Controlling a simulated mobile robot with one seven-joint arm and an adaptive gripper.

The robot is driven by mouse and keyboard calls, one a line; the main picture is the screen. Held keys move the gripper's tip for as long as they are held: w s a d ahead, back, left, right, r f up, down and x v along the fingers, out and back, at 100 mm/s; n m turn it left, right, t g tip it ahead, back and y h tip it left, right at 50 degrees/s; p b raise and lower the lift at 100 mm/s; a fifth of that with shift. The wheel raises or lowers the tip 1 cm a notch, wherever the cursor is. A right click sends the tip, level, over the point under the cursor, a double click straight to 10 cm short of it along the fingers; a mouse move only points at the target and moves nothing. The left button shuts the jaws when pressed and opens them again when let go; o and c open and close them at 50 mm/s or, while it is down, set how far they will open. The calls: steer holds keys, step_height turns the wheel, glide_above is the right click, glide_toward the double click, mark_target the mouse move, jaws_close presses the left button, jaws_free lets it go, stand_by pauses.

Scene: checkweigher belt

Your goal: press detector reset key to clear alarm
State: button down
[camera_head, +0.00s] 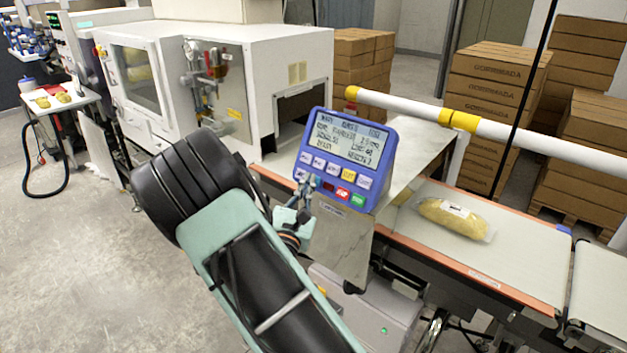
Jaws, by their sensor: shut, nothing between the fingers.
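The blue control panel (346,158) stands above the belt, tilted, with a lit screen of text in its upper part. Below the screen are rows of keys: several white ones, a yellow one, a red key (343,194) and a green key (358,201). Labels on the keys are too small to read, so I cannot tell which is the reset key. My gripper (308,186) is shut and empty at the panel's lower left, in front of the lower key row. It hides the keys there. I cannot tell whether its tips touch a key.
A bagged yellow product (455,217) lies on the conveyor belt (525,245) at right. A white and yellow rail (500,131) crosses above the belt. A white machine housing (262,70) stands behind. Stacked cartons (497,85) fill the back right. Open floor is at left.

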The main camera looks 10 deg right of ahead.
steer(key=shift+s+a+r, duration=0.3)
steer(key=shift+s+a, duration=0.05)
steer(key=shift+a, duration=0.1)
steer(key=shift+s+a+r+p, duration=0.55)
steer(key=shift+s+a+p, duration=0.1)
steer(key=shift+a, duration=0.25)
steer(key=shift+s+a+r+p, duration=0.55)
steer(key=shift+s+a, duration=0.1)
steer(key=shift+a, duration=0.25)
steer(key=s+a+r, duration=0.1)
steer(key=s+a+r+p, duration=0.1)
steer(key=a, duration=0.1)
steer(key=s+a+p, duration=0.1)
steer(key=shift+a+r, duration=0.15)
steer(key=shift+r, duration=0.25)
